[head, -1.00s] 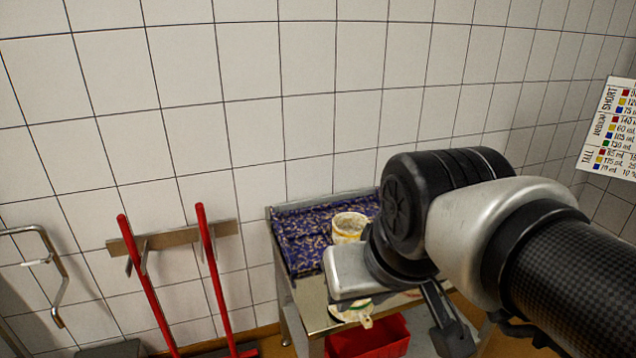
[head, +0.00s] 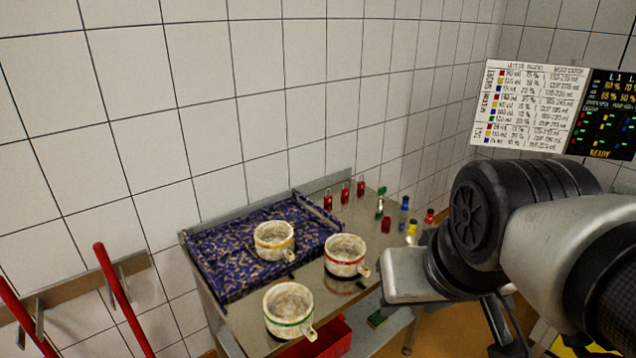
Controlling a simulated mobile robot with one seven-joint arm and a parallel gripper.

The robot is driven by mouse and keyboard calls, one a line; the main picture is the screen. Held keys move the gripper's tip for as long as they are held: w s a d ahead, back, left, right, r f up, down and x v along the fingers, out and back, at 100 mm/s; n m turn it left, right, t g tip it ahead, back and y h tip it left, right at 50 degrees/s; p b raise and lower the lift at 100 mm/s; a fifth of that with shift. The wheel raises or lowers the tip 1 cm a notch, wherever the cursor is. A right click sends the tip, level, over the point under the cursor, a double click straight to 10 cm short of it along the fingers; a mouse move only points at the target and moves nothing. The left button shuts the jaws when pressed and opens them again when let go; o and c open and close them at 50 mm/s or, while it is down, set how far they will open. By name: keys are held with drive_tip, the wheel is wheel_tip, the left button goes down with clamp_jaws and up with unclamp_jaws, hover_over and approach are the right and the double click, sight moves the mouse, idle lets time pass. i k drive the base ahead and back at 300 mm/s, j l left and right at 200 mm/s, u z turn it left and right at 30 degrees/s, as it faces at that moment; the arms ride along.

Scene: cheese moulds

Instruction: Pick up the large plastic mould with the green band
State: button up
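The mould with the green band (head: 289,312) is an off-white, speckled cup with a side handle. It stands upright at the near edge of the metal table (head: 236,318), its handle toward the lower right. A similar mould with a red band (head: 346,256) stands behind it to the right. My gripper (head: 497,325) shows only as dark parts below my arm, right of the table and apart from the moulds. Its fingers are too hidden to judge.
Several small red, green, blue and yellow containers (head: 386,225) stand at the table's back right. A red bin (head: 325,342) sits below the table. Red-handled tools (head: 118,295) hang on the left wall. A chart (head: 530,108) and dark display (head: 608,112) are at upper right.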

sight(288, 307)
drive_tip(key=i+l+u, duration=0.15)
drive_tip(key=u, duration=0.25)
drive_tip(key=i+l+u, duration=0.5)
drive_tip(key=u, duration=0.3)
